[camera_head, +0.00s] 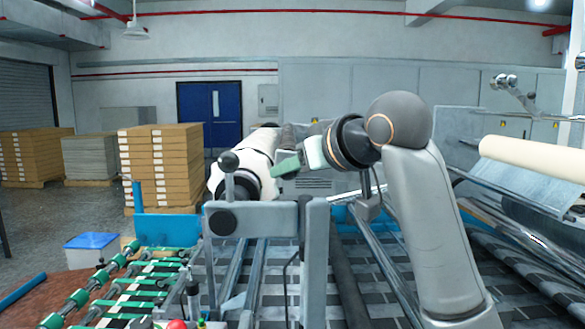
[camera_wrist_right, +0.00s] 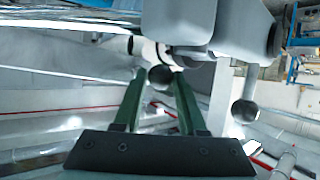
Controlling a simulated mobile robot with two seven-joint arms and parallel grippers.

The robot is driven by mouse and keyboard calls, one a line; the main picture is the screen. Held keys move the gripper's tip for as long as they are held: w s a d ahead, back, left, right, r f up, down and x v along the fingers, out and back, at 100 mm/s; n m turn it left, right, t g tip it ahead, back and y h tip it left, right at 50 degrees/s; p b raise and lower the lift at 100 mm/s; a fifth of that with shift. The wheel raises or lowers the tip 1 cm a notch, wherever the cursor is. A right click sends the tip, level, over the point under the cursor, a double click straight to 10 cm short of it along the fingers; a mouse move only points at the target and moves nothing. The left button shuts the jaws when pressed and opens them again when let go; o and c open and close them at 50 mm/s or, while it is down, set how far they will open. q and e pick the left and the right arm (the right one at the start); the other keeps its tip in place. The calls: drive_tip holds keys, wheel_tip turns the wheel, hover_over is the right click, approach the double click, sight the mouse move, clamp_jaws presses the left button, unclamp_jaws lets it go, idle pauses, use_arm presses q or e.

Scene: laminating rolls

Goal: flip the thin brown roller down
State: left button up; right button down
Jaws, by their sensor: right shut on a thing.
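My right gripper (camera_head: 290,165) reaches in from the right, above the grey crossbar of the machine. In the right wrist view its two green fingers (camera_wrist_right: 157,78) are closed around a dark ball knob (camera_wrist_right: 160,77). This held knob is hidden behind the fingers and wrist in the head view. A second dark ball-ended lever (camera_head: 228,161) stands upright at the left end of the crossbar, apart from the gripper; its ball also shows in the wrist view (camera_wrist_right: 245,112). I cannot clearly make out the thin brown roller. My left gripper is not in view.
A grey crossbar (camera_head: 255,218) stands in front of the gripper. A white and black roll (camera_head: 255,155) lies behind it. A thick cream roll (camera_head: 535,157) is at the right. Green rollers (camera_head: 135,290) lie at the lower left. Brown stacks (camera_head: 160,160) stand farther back.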

idle(0.8)
wheel_tip(320, 180, down, 2)
drive_tip(key=shift+a+f+b, duration=0.15)
drive_tip(key=shift+f+b, duration=0.1)
drive_tip(key=shift+b, duration=0.35)
drive_tip(key=shift+r, duration=0.1)
drive_tip(key=c, duration=0.5)
unclamp_jaws()
drive_tip(key=b+v, duration=0.2)
drive_tip(key=v, duration=1)
drive_tip(key=shift+s+b, duration=0.25)
drive_tip(key=shift+b, duration=0.1)
